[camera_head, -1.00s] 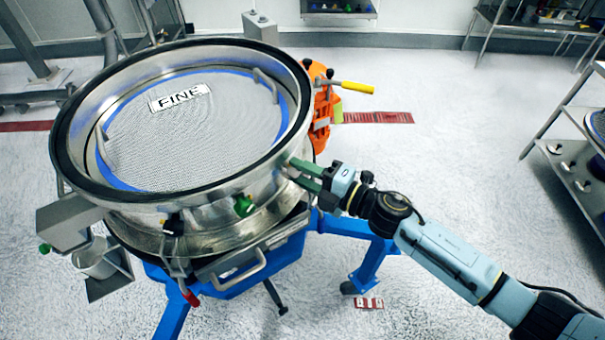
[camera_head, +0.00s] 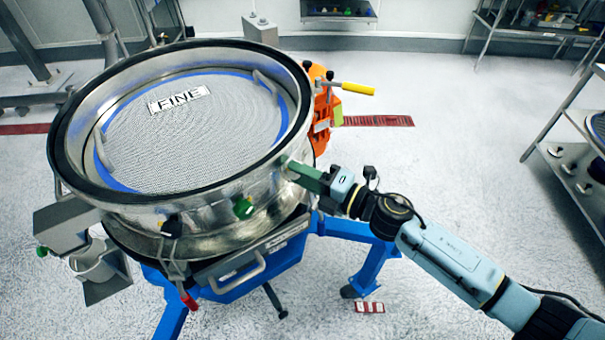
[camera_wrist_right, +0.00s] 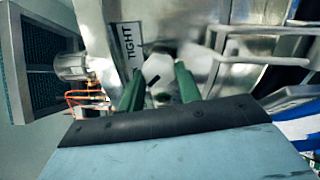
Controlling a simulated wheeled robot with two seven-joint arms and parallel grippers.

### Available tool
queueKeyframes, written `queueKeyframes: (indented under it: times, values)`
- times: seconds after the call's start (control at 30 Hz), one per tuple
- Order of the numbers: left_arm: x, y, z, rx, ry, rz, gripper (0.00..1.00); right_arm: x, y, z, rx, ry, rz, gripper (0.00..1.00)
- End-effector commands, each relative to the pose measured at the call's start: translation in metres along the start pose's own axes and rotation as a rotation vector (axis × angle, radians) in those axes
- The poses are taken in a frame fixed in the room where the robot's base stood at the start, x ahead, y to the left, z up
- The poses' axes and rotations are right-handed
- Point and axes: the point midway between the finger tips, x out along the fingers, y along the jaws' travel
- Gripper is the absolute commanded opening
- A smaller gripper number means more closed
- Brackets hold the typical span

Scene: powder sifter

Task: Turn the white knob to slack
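The white knob (camera_wrist_right: 158,72) with a short black mark sits between the two green fingertips of my right gripper in the right wrist view. The fingers lie against its two sides, so the gripper (camera_wrist_right: 159,75) looks shut on it. A white label reading TIGHT (camera_wrist_right: 128,46) is just left of the knob, its text running sideways. In the head view my right gripper (camera_head: 296,169) reaches the right front side of the round steel sifter (camera_head: 215,207), and the fingers hide the knob. No SLACK label can be made out. My left gripper is out of view.
The sifter's mesh bears a FINE label (camera_head: 179,98). An orange part with a yellow handle (camera_head: 358,88) is behind. The floor to the right is clear up to a shelf rack (camera_head: 572,165).

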Motion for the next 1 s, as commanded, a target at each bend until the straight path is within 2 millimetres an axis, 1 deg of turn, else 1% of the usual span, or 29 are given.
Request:
queueKeyframes:
  times: [0.03, 0.13, 0.17, 0.43, 0.57, 0.67, 0.9, 1.0]
  values:
    - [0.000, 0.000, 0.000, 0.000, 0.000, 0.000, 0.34, 0.000, -0.001, 0.000, -0.002, 0.000, -0.001, 0.40]
    - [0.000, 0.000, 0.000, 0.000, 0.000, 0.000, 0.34, 0.000, -0.001, 0.000, -0.001, 0.000, -0.001, 0.53]
    - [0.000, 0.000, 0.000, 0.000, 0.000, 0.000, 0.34, 0.000, 0.000, 0.000, -0.001, 0.000, -0.001, 0.55]
    - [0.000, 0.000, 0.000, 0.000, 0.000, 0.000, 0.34, -0.001, 0.000, 0.000, 0.001, 0.000, -0.001, 0.55]
    - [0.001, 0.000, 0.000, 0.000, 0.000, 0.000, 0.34, -0.011, -0.001, 0.001, 0.001, -0.001, -0.002, 0.55]
    - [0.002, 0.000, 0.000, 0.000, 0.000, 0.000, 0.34, -0.028, -0.002, 0.000, 0.000, -0.001, -0.003, 0.55]
    - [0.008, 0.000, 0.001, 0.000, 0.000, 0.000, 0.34, -0.083, -0.003, -0.001, 0.001, 0.000, -0.005, 0.55]
    - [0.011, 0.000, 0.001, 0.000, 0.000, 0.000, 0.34, -0.103, -0.003, -0.001, 0.001, 0.000, -0.004, 0.55]
